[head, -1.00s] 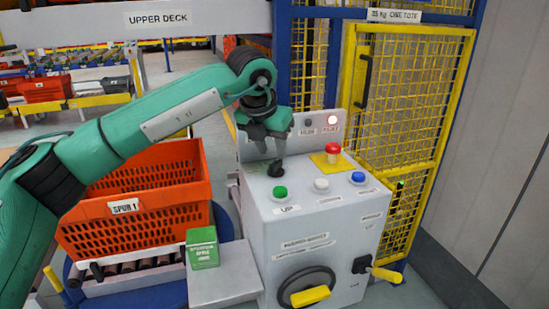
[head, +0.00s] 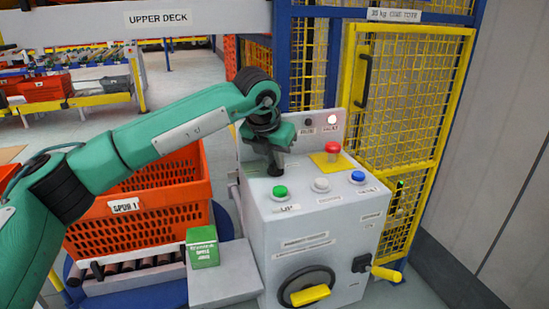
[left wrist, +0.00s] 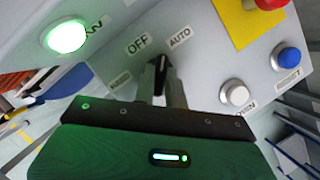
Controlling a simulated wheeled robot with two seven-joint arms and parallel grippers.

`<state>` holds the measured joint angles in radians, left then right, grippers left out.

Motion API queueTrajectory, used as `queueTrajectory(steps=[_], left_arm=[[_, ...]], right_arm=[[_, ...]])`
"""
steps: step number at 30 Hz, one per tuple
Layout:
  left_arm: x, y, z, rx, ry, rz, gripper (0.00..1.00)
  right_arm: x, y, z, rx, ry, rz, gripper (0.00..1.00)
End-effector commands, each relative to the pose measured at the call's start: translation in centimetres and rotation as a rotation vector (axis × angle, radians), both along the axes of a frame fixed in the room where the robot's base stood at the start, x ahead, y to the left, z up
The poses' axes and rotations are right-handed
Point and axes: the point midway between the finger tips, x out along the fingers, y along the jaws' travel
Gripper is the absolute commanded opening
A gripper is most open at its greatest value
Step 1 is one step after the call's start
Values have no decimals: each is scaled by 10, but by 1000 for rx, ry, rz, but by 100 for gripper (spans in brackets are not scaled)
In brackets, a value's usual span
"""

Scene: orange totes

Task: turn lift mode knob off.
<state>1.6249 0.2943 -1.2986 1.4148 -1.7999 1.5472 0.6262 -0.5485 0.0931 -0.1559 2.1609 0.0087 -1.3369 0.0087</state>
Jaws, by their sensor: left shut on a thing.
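The lift mode knob is a small black knob (left wrist: 162,64) on the sloped grey top of the control box (head: 310,235). In the left wrist view it points up the picture, between the OFF label (left wrist: 138,43) and the AUTO label (left wrist: 180,38). A third label (left wrist: 120,81) at its left is too blurred to read. My left gripper (head: 275,168) comes down on it from above, and its fingers (left wrist: 160,88) are shut on the knob. In the head view the fingers mostly hide the knob. My right gripper is in neither view.
Close by are a green button (head: 280,192), a white button (head: 321,185), a blue button (head: 358,177) and a red mushroom button (head: 333,149). An orange tote (head: 140,225) stands left. A yellow mesh gate (head: 410,110) stands right behind the box.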

Motion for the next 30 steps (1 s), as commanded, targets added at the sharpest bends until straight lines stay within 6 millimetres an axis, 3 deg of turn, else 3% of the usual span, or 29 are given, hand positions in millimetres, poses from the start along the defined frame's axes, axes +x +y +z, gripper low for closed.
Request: queueTrajectory(steps=[6,22,30], left_arm=[[0,0,-1,1,-2,41,0],[0,-3,-2,0,-3,430,0],[0,-4,0,-1,-3,628,0]], right_arm=[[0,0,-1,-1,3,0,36],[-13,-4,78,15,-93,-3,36],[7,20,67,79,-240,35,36]])
